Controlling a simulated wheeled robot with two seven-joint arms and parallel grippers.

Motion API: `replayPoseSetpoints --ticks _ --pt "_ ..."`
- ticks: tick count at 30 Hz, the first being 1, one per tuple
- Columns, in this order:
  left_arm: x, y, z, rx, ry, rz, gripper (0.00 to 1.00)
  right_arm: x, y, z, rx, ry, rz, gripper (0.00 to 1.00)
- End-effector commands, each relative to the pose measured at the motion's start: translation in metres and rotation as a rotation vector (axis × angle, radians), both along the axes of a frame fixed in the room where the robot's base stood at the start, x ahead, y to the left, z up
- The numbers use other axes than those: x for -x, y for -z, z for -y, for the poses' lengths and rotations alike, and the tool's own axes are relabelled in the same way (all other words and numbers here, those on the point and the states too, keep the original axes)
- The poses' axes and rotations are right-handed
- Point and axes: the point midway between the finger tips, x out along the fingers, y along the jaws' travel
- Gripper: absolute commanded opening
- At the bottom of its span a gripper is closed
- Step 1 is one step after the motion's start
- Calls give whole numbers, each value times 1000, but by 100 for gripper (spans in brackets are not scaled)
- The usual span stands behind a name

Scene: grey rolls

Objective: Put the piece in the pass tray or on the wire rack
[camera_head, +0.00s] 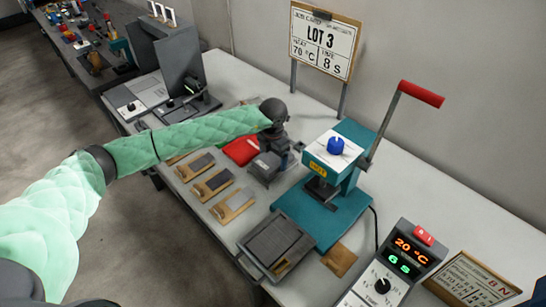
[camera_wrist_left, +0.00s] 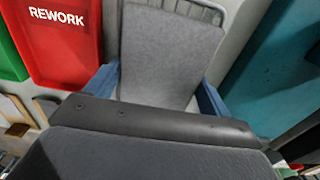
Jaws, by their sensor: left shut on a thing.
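My left gripper (camera_head: 283,150) is above the bench between the red tray and the teal press. In the left wrist view its blue fingers (camera_wrist_left: 162,95) are shut on a flat grey piece (camera_wrist_left: 172,55), one finger on each side. Thin metal wire, apparently the wire rack (camera_wrist_left: 214,13), shows at the piece's far edge; I cannot tell whether they touch. My right gripper is not in view.
The red REWORK tray (camera_wrist_left: 62,40) is beside the green one; it also shows in the head view (camera_head: 240,151). The teal press (camera_head: 310,213) has its red-handled lever raised. Several wooden boards with grey pads (camera_head: 233,206), a dark tray (camera_head: 248,268) and a control box (camera_head: 392,270) occupy the bench.

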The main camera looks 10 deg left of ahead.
Motion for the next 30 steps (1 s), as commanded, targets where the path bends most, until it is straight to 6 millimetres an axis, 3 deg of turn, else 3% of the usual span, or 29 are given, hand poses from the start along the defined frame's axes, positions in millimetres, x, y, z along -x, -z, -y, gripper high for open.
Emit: replayPoseSetpoints --ticks 4,5,7,18,23,30 --pt "0 2 0 0 0 0 53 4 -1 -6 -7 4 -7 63" --pt "0 1 0 0 0 0 87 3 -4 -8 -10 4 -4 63" --pt "0 1 0 0 0 0 100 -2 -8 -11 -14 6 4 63" --pt "0 -3 0 0 0 0 100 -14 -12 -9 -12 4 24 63" --pt "-1 -30 -1 0 -1 2 100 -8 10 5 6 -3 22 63" --pt "-1 -77 -1 -1 0 3 100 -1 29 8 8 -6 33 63"
